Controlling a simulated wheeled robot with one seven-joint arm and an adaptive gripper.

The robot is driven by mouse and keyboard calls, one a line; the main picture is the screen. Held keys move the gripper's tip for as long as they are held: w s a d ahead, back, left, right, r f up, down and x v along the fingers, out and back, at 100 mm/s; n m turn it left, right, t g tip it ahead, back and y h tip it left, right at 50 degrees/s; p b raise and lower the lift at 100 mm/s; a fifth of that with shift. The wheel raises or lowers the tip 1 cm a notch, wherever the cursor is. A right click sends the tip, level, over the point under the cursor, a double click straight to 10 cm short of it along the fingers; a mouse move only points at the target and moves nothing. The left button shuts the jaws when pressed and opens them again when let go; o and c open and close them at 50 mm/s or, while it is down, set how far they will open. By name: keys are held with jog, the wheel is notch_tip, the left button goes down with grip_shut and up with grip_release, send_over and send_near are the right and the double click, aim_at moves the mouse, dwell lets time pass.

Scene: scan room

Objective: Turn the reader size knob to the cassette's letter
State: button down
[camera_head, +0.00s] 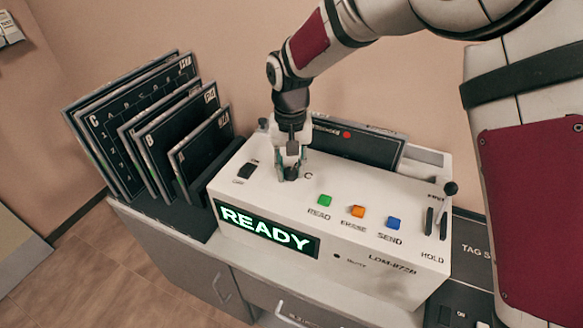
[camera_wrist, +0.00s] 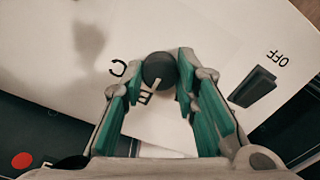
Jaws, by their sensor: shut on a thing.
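The reader (camera_head: 330,290) is a white box with a lit green READY display (camera_head: 267,231). Its dark round size knob (camera_wrist: 158,68) sits between my fingertips in the wrist view. A pale mark on the knob points down-left, toward the printed B (camera_wrist: 145,97); the printed C (camera_wrist: 118,68) is farther up-left. No A shows beside the knob. My gripper (camera_head: 291,172) comes from above and is shut on the knob; its green-padded fingers also show in the wrist view (camera_wrist: 160,82). A dark cassette (camera_head: 365,147) with a red dot is at the reader's back; its letter is unreadable.
A rack (camera_head: 190,222) at left holds several dark cassettes lettered C, B and A. The reader top has a black switch (camera_head: 246,170), green, orange and blue buttons, and a lever (camera_head: 449,190) at right. A dark device (camera_head: 470,242) stands at the right.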

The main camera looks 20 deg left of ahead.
aim_at(291, 171)
jog(key=n+b, duration=0.2)
jog(key=n, duration=0.4)
jog(key=n+b, duration=0.1)
jog(key=n, duration=0.4)
jog(key=shift+n, duration=0.4)
jog(key=shift+a, duration=0.1)
jog(key=c, duration=1.2)
grip_release()
jog(key=shift+c, duration=0.2)
jog(key=shift+r, duration=0.1)
notch_tip(291, 171, up, 12)
